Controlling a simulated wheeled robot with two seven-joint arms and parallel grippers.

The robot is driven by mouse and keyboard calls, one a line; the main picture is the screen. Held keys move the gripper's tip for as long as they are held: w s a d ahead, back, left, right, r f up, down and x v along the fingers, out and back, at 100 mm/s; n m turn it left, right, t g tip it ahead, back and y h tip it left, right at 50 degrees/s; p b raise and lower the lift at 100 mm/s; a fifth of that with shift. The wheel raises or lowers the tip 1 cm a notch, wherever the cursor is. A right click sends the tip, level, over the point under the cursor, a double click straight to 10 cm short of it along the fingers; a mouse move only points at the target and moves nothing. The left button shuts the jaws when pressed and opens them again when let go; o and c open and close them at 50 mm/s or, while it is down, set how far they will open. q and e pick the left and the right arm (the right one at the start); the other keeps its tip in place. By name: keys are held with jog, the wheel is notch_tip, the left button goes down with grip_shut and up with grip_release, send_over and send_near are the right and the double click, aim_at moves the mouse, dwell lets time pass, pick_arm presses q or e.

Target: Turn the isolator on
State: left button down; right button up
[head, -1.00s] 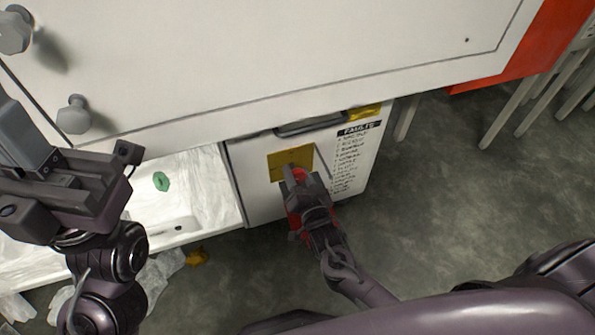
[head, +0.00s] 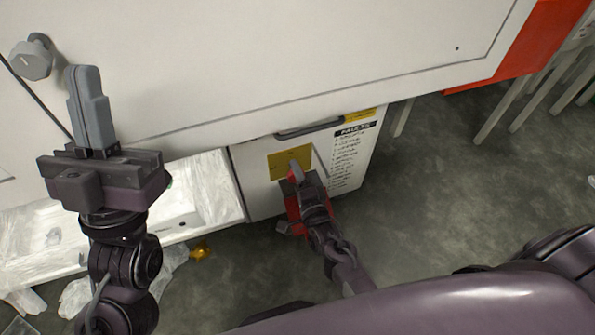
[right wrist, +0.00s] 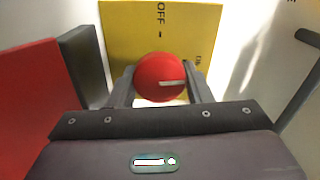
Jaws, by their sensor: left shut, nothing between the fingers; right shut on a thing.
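The isolator's yellow plate (head: 279,165) is on the front of a white cabinet. In the right wrist view the plate (right wrist: 125,30) reads OFF at the top, with a second label at its right edge that looks like ON. The round red knob (right wrist: 155,70) stands in front of the plate, its white mark lying nearly level and pointing right. My right gripper (right wrist: 160,88) is shut on the knob, one finger on each side. In the head view my right gripper (head: 296,172) hides the knob. My left gripper (head: 90,105) is shut and empty in front of the white panel.
A large white panel (head: 250,60) with a grey knob (head: 32,60) spans the top. A dark handle (head: 310,127) and a faults list (head: 350,150) are on the cabinet. A red panel (right wrist: 30,95) stands left of my right gripper.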

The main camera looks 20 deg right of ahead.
pick_arm(q)
jog(key=shift+w+d+f+g+y, duration=0.25)
jog(key=shift+w+f+g, duration=0.1)
jog(key=shift+w+f, duration=0.2)
jog(key=shift+w+d+f+g+y, duration=0.2)
jog(key=shift+w+f+g+y, duration=0.15)
jog(key=shift+w+f, duration=0.2)
jog(key=shift+w+d+f+g+y, duration=0.2)
jog(key=shift+w+d+f+g, duration=0.05)
jog(key=shift+w+f+g, duration=0.25)
pick_arm(e)
jog(key=shift+m, duration=0.7)
jog(key=o, duration=1)
